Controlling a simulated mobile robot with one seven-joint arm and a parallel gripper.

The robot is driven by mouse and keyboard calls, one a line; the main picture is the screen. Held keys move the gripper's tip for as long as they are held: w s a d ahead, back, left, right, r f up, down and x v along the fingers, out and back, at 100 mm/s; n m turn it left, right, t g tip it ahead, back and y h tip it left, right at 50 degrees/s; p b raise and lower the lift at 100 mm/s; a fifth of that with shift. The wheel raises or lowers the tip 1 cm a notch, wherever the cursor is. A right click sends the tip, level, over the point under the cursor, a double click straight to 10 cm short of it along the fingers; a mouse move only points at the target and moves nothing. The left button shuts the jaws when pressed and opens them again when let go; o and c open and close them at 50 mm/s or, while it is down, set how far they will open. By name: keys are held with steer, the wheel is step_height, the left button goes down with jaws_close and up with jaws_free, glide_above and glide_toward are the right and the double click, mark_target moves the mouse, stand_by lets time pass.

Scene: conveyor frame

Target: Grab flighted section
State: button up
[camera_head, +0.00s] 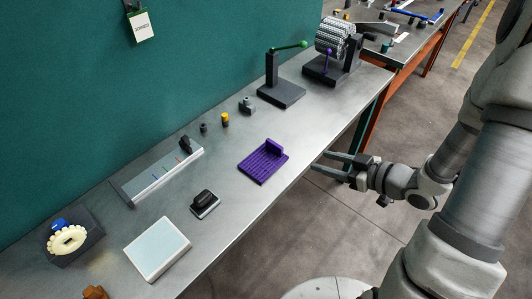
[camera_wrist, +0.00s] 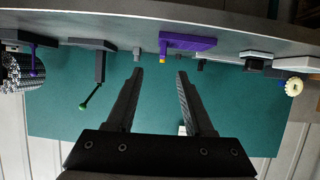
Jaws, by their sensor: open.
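The flighted section looks to be the purple ribbed plate (camera_head: 262,165) with a raised block at its far edge. It lies flat near the front edge of the metal table. It also shows in the wrist view (camera_wrist: 187,42), at the top and just beyond the fingertips. My gripper (camera_head: 319,161) is open and empty, just off the table's front edge, to the right of the purple plate and apart from it. Its two dark fingers (camera_wrist: 160,72) are spread in the wrist view.
A green-handled stand (camera_head: 282,92) and a belt roller (camera_head: 335,38) stand at the back right. A black-knobbed block (camera_head: 204,203), a pale box (camera_head: 157,248) and a long bar fixture (camera_head: 160,172) lie left. A cream gear (camera_head: 67,239) is far left. The table right of the plate is clear.

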steer(key=b, duration=0.2)
glide_toward(274, 151)
steer(key=w+a+f, duration=0.1)
steer(key=w+a, duration=0.1)
steer(key=shift+w+a+f+y, duration=0.25)
steer(key=shift+y, duration=0.05)
steer(key=shift+w+r+b+x, duration=0.1)
steer(key=shift+r+b+x, duration=0.1)
steer(key=shift+x, duration=0.85)
steer(key=shift+w+r+b+x, duration=0.1)
steer(key=shift+b+x, duration=0.05)
steer(key=shift+x, duration=0.85)
steer(key=shift+w+r+b+x, duration=0.1)
steer(key=shift+r+b+x, duration=0.1)
steer(key=shift+x, duration=0.85)
jaws_close()
